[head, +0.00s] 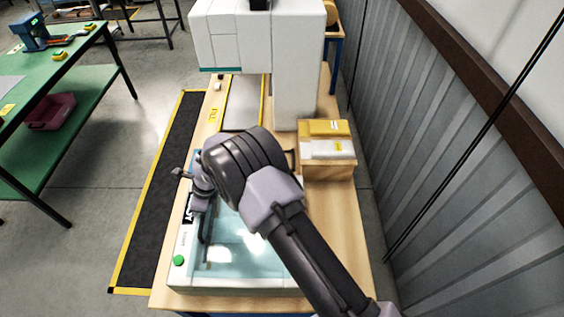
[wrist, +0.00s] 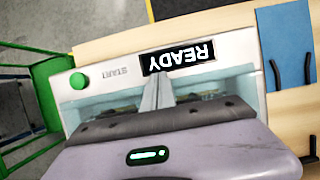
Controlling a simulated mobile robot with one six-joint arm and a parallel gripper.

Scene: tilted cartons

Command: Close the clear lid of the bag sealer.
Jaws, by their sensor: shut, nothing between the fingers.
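The bag sealer (head: 188,283) is a white machine on the wooden table, with a green button (head: 178,260). Its clear, pale-blue lid (head: 245,250) shows bright reflections and looks about flat over the body; I cannot tell whether it is fully down. My arm hides its far and right parts. In the wrist view, the upside-down READY display (wrist: 180,56), the START label and the green button (wrist: 78,81) show on the sealer's panel. My gripper (wrist: 160,82) is shut and empty, its fingertips over the panel edge beside READY. Contact cannot be told.
A tall white machine (head: 295,75) stands behind the sealer. A box with yellow and white packs (head: 327,150) sits at its right. A blue piece (wrist: 285,45) with dark handle-like parts lies nearby. A green bench (head: 60,90) stands left; the corrugated wall is right.

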